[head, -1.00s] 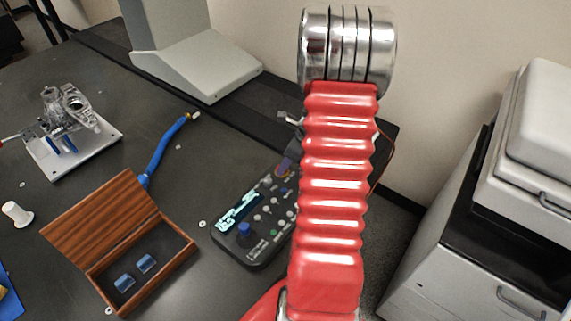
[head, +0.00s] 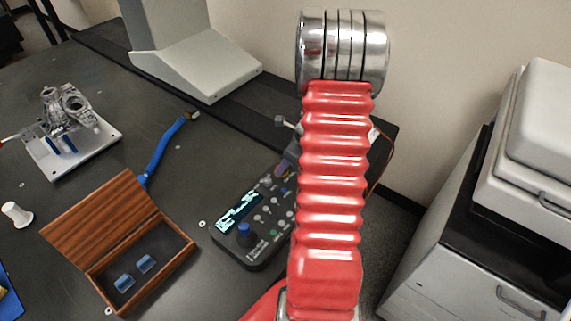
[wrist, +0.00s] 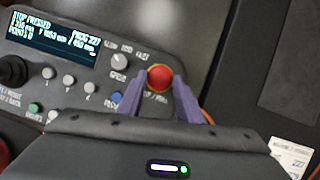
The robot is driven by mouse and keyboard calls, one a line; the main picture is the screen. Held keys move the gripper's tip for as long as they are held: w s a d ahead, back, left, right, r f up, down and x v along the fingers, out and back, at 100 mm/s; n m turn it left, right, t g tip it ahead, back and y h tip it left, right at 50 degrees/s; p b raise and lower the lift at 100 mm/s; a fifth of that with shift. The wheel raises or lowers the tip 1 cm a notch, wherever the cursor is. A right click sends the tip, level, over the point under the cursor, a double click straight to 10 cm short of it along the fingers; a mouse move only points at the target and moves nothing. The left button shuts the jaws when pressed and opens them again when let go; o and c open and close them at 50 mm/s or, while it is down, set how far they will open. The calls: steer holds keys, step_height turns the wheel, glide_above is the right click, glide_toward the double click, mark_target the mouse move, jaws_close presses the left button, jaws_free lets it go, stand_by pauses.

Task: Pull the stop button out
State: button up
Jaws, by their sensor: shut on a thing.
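The red stop button (wrist: 160,77) stands at the right end of the control box (head: 238,249). In the wrist view its round cap sits between the two purple fingers of my gripper (wrist: 161,82), one on each side, and my gripper is shut on it. The screen (wrist: 50,38) of the box reads "STOP PRESSED". In the head view my red ribbed arm covers the right part of the box, and I cannot make out the button there.
An open wooden case (head: 190,250) with two blue pieces lies left of the box. A blue hose (head: 157,158) lies behind the case. A metal part on a plate (head: 98,138) stands at the far left. A grey cabinet (head: 440,275) is at the right.

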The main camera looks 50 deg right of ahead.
jaws_close()
steer(key=shift+r, duration=0.5)
steer(key=o, duration=0.9)
jaws_free()
steer(key=shift+c, duration=0.2)
steer(key=v, duration=1.3)
steer(key=shift+s+r, duration=0.2)
steer(key=shift+r, duration=0.1)
steer(key=shift+d, duration=0.1)
